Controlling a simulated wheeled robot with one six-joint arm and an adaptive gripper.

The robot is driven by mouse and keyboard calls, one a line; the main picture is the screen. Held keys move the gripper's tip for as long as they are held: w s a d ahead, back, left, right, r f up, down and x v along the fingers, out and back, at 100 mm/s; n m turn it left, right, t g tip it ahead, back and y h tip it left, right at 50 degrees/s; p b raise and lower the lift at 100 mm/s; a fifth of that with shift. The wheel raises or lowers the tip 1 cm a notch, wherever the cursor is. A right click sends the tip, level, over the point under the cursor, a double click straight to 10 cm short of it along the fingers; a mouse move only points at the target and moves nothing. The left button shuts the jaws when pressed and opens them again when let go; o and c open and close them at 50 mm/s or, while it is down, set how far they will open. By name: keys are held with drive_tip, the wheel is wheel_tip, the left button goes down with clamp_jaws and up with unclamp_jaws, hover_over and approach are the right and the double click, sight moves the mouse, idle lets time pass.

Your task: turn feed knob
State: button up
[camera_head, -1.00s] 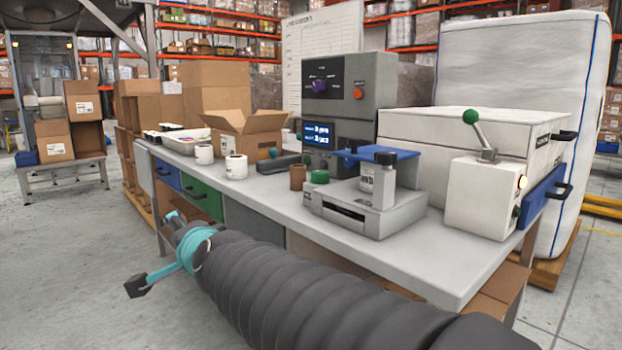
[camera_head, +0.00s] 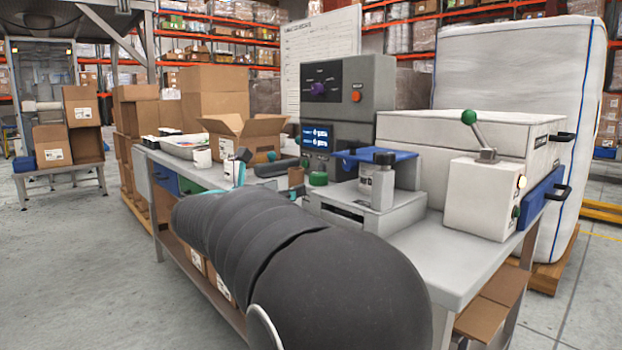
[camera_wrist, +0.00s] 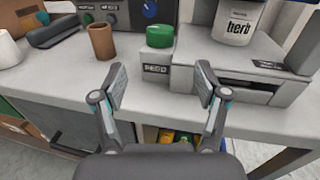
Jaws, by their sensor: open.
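The green feed knob (camera_wrist: 160,36) sits on a small grey block with a label reading FEED (camera_wrist: 156,68), at the table's front edge. It also shows in the head view (camera_head: 318,178), left of the grey printer-like unit. My gripper (camera_wrist: 160,82) is open and empty. In the wrist view its two fingers are spread either side of the label block, below the knob in the picture, apart from it. In the head view my gripper (camera_head: 241,166) shows only partly, behind my dark arm, left of the knob.
A brown cup (camera_wrist: 102,41) stands left of the knob, with a dark handset-like item (camera_wrist: 54,31) beyond. The grey unit (camera_wrist: 243,80) with a jar marked herb (camera_wrist: 240,22) is close on the right. A control box (camera_head: 348,100) stands behind. White mugs (camera_head: 202,158) stand farther left.

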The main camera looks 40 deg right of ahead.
sight(313, 179)
drive_tip(key=p+x, duration=0.2)
drive_tip(key=x, duration=1.1)
drive_tip(key=shift+s, duration=0.1)
drive_tip(key=c, duration=1.2)
